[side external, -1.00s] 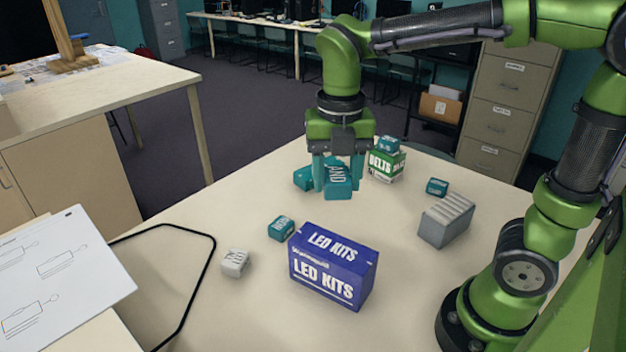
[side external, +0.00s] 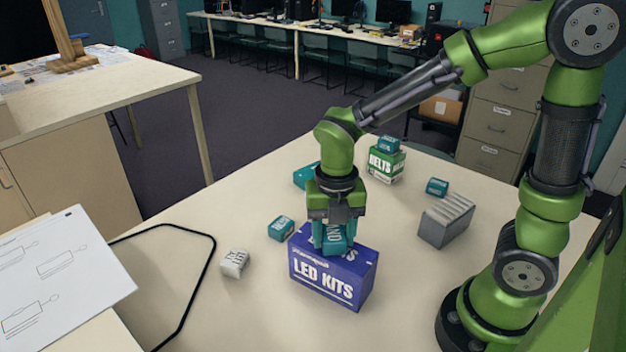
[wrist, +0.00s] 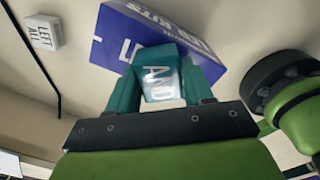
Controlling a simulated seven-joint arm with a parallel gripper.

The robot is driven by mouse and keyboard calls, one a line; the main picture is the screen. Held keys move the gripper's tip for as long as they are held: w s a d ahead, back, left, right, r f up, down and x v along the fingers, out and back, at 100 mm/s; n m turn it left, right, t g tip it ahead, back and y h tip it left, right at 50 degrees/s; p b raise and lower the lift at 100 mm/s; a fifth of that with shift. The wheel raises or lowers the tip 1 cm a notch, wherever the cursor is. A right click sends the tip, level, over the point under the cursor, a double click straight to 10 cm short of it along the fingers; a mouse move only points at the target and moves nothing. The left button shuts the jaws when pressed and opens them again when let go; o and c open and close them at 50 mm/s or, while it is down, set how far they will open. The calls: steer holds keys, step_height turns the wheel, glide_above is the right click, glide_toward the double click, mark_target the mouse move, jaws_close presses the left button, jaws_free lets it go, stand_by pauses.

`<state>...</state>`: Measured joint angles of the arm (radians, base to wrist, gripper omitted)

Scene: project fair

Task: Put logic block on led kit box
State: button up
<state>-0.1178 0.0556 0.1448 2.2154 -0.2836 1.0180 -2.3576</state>
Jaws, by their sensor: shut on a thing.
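My gripper (side external: 334,238) is shut on a teal logic block (side external: 336,236) marked AND. The block also shows between the fingers in the wrist view (wrist: 160,82). The blue LED kit box (side external: 331,277) stands on the table, and the block is over its top face. I cannot tell whether the block touches the box. In the wrist view the box (wrist: 115,42) lies behind the block. The fingers and block hide part of the box's top lettering.
A small teal block (side external: 281,228) and a white block (side external: 235,263) lie left of the box. A grey ridged block (side external: 446,220) and another teal block (side external: 437,187) lie right. A green belts box (side external: 386,167) with a teal block on top and a teal piece (side external: 305,176) are behind.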

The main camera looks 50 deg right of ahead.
steer(key=shift+f, duration=0.2)
steer(key=o, duration=1)
steer(key=shift+o, duration=0.2)
